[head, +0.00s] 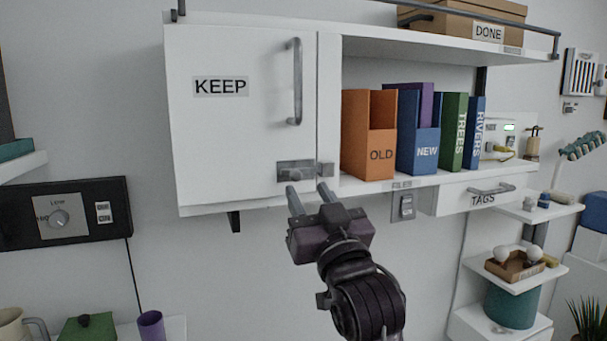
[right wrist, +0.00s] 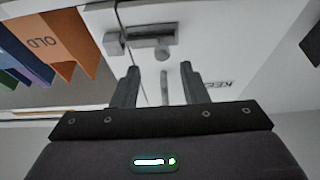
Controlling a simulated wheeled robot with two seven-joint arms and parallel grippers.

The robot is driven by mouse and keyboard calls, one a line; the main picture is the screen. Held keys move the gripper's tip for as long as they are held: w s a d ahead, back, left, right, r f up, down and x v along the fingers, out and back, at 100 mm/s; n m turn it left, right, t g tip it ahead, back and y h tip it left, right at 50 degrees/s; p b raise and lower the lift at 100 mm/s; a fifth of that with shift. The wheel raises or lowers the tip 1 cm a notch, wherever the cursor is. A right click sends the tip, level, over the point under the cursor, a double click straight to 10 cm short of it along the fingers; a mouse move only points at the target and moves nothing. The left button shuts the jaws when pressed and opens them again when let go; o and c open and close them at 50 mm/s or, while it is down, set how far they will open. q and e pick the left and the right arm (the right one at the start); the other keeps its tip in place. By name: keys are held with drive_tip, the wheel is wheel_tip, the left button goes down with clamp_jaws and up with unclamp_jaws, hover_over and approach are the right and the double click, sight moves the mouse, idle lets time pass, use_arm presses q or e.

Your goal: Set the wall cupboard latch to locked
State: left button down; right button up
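The white wall cupboard (head: 235,125) has a shut door marked KEEP with a vertical bar handle (head: 297,80). A grey latch (head: 295,171) sits at the door's lower right corner, and a small grey catch block (head: 326,169) is beside it on the frame. The latch also shows in the right wrist view (right wrist: 150,38), beyond the fingertips. I cannot tell whether its bolt is in the catch. My right gripper (head: 308,188) is open and empty, its fingers pointing up just below the latch; it also shows in the right wrist view (right wrist: 159,70). My left gripper is out of view.
An orange OLD file box (head: 366,140) and other files stand on the shelf right of the cupboard. A wall switch (head: 403,206) and the TAGS drawer (head: 470,198) are right of my gripper. A black dial panel (head: 90,212) is at left.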

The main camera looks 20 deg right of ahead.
sight(298, 177)
drive_tip(key=p+x, duration=0.1)
drive_tip(key=x, duration=0.2)
drive_tip(key=shift+w+a+r, duration=0.15)
drive_tip(key=shift+w+a, duration=0.05)
drive_tip(key=shift+w, duration=0.35)
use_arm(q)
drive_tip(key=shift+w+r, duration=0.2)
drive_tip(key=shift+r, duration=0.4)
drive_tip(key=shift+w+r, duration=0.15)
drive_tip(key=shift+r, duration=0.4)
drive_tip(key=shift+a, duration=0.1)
use_arm(e)
clamp_jaws()
